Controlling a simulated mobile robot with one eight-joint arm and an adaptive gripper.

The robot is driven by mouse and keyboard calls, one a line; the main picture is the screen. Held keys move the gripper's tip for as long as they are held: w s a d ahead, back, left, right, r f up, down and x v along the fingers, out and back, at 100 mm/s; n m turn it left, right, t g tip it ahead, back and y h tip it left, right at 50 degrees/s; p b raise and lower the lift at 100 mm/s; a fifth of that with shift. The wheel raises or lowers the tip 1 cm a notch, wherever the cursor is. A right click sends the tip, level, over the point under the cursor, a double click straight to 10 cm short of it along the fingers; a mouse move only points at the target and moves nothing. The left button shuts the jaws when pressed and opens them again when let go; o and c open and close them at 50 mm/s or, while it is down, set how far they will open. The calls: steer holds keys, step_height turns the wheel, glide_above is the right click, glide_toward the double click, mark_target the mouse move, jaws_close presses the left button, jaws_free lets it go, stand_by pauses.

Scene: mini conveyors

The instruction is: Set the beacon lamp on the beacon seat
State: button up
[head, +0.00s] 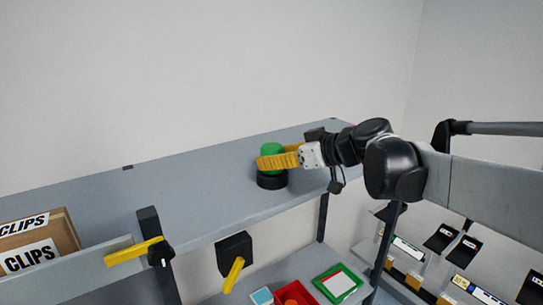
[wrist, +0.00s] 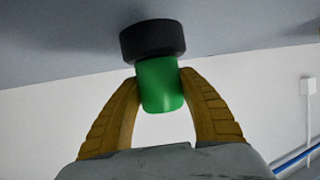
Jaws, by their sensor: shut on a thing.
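The beacon lamp is a green cylinder (head: 272,149), upright on the upper grey shelf in the head view. It also shows in the wrist view (wrist: 160,88). My gripper (head: 277,158), with yellow ribbed fingers, reaches in from the right and is shut on the lamp, one finger on each side. A black round disc (head: 271,182), which looks like the beacon seat, is on the shelf directly under the lamp. In the wrist view the lamp's end meets the disc (wrist: 152,40) with no clear gap. Whether the lamp is fully seated I cannot tell.
The upper shelf (head: 205,180) is clear around the disc. Red and green trays (head: 338,284) lie on the lower shelf. A wall is behind.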

steer(key=shift+s, duration=0.1)
steer(key=shift+f, duration=0.15)
steer(key=o, duration=1.2)
